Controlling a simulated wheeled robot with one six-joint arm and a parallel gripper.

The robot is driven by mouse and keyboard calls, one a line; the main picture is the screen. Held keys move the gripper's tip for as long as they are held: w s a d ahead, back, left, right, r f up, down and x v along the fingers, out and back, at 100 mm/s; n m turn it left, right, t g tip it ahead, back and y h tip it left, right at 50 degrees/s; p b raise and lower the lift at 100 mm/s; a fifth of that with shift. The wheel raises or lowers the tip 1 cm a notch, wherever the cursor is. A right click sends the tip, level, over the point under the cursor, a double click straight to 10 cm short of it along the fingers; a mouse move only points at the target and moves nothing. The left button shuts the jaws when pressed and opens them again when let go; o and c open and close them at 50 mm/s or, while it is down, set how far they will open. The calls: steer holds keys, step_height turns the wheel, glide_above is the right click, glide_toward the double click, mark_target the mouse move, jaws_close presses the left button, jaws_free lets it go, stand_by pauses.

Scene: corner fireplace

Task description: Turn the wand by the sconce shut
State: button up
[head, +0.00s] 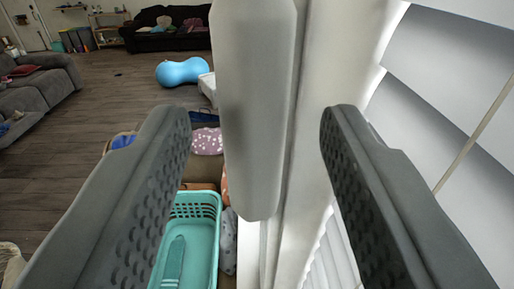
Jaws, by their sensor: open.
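A long pale grey bar with a rounded lower end, seemingly the wand (255,110), hangs upright in the middle of the head view. Its top runs out of the picture. My gripper (258,115) is open, with one dark grey finger on each side of the bar in the picture. Gaps show between the bar and both fingers. I cannot tell how deep the bar lies between them. White blind slats (425,105) fill the right side, beside a pale window frame (322,100). I cannot make out a sconce.
A thin cord (473,143) crosses the slats. Below left is a turquoise basket (207,225) near several cloth items. A blue peanut-shaped ball (182,72), a grey sofa (45,85) and a dark couch (165,38) stand farther off. The wooden floor (110,95) is mostly clear.

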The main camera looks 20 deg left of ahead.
steer(key=v, duration=1.3)
steer(key=shift+s, duration=0.35)
steer(key=shift+d, duration=0.1)
steer(key=s+a+f+m+h, duration=0.1)
steer(key=s+a+f, duration=0.5)
steer(key=f, duration=0.6)
steer(key=s+a+f+m+h, duration=0.1)
steer(key=s+a+f+h, duration=0.2)
steer(key=s+a+f, duration=0.4)
steer(key=s+a+f+m+h, duration=0.2)
steer(key=s+a+f, duration=0.5)
steer(key=f, duration=1.1)
steer(key=shift+s+a+f, duration=0.2)
steer(key=shift+s+f, duration=0.05)
steer(key=shift+s, duration=0.85)
